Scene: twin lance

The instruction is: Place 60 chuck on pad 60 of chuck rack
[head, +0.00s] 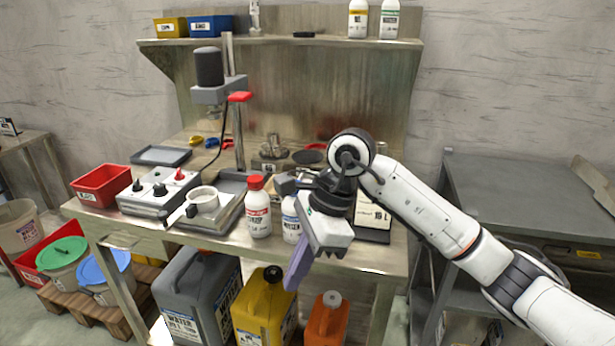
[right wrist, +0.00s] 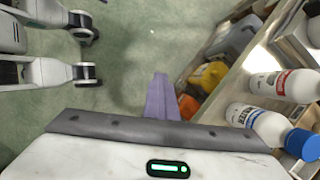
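My right gripper (head: 298,270) hangs in front of the bench's front edge, pointing down. Its purple fingers lie together in the right wrist view (right wrist: 160,98), with nothing seen between them. Metal cylinders that look like chucks (head: 273,143) stand on a low metal block (head: 268,163) at the back middle of the bench, behind and left of the gripper. Their numbers are too small to read, so I cannot tell which is the 60 chuck. The rack's pads cannot be made out; my right arm hides part of the bench there. My left gripper is not in view.
White bottles (head: 258,208) stand at the bench's front edge, close left of my right gripper. A stand with a motor (head: 209,68), a control box (head: 160,190) and a red bin (head: 101,184) are further left. Jerrycans (head: 264,308) stand below. A grey cabinet (head: 520,190) is right.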

